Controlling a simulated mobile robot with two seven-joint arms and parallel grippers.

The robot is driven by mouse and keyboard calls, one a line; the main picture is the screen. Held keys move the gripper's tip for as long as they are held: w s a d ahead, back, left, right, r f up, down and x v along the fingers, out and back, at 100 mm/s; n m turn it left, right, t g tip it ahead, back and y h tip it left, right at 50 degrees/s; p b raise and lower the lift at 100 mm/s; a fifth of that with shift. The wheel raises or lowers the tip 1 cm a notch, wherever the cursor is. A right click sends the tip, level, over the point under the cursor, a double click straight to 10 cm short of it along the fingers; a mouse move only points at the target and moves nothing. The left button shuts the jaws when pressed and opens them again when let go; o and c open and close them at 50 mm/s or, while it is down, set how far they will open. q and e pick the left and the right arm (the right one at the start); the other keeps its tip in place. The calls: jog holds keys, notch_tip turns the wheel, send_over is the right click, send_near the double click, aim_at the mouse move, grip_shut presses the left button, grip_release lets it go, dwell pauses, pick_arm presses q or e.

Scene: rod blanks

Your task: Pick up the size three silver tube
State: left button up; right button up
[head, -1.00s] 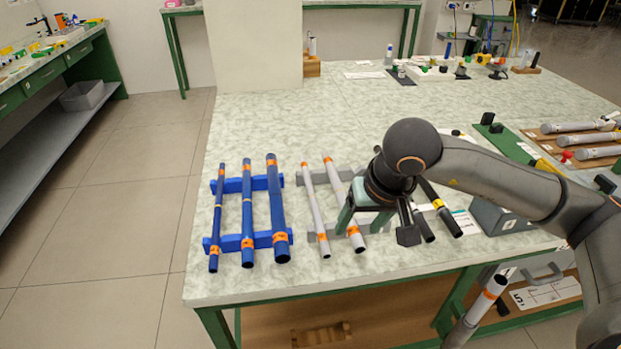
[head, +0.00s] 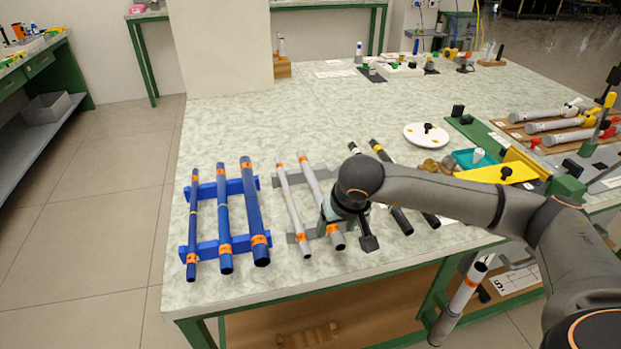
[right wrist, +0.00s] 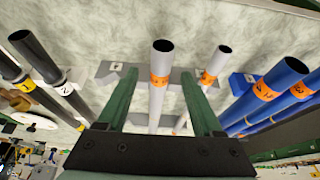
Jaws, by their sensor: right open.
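Two silver tubes with orange bands lie on a grey rack: a thinner one (head: 291,210) and a thicker one (head: 307,172). My right gripper (head: 333,213) is over the near part of the thicker tube. In the right wrist view, its open fingers (right wrist: 160,80) lie on either side of the thicker tube (right wrist: 163,58), and the thinner tube (right wrist: 214,64) is just outside the right finger. The band numbers are too small to read surely. Another silver tube with an orange band (head: 465,296) shows below the table edge. My left gripper is out of view.
Several blue tubes (head: 222,215) lie on a blue rack left of the silver ones. Black tubes (head: 402,221) lie to the right. A white disc (head: 427,134) and a teal tray (head: 466,158) are farther right.

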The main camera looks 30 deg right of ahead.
jog(key=shift+w+f, duration=0.2)
jog(key=shift+f, duration=0.3)
jog(key=c, duration=1.1)
